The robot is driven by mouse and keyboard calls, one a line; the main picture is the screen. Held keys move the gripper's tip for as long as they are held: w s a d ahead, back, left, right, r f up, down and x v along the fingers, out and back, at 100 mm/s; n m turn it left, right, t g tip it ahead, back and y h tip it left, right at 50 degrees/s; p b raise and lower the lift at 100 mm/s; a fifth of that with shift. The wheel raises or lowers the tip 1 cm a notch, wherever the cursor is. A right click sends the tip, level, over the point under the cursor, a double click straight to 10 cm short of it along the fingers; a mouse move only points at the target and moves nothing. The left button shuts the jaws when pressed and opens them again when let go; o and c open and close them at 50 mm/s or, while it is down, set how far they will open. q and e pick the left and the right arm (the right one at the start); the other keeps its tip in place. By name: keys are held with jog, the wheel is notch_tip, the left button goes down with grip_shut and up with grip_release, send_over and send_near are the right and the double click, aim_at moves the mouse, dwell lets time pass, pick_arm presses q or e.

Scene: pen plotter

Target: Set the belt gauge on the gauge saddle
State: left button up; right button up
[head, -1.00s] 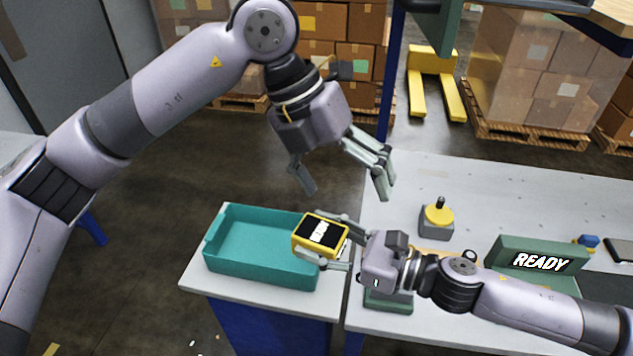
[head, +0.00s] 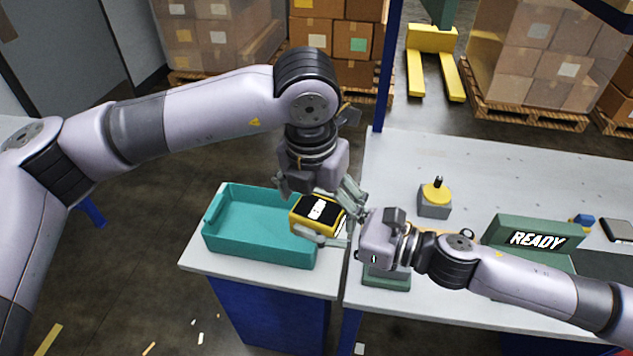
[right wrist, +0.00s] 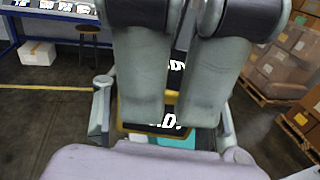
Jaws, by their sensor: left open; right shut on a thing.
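The belt gauge (head: 318,212), a yellow-framed box with a black face and white markings, is held off the table by my right gripper (head: 322,219), shut on its sides. It also shows in the right wrist view (right wrist: 168,116), largely covered. My left gripper (head: 332,192) is open and right at the gauge's far side, its fingers partly hidden. Its grey fingers pass close before the right wrist camera; whether they touch the gauge I cannot tell. A green block (head: 388,279) under my right wrist may be the gauge saddle; my right arm covers much of it.
A teal tray (head: 222,247) stands on the left table, just left of the gauge. A green READY display (head: 510,232) is farther right. The back of the right table is clear.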

pick_arm(q)
jog(key=shift+w+f, duration=0.15)
jog(key=shift+f, duration=0.85)
jog(key=shift+c, duration=0.6)
jog(key=shift+d, duration=0.15)
jog(key=c, duration=1.2)
jog(key=shift+c, duration=0.2)
pick_arm(e)
jog(key=o, duration=0.9)
jog(key=shift+c, duration=0.2)
jog(key=o, duration=0.5)
jog(key=shift+d, duration=0.1)
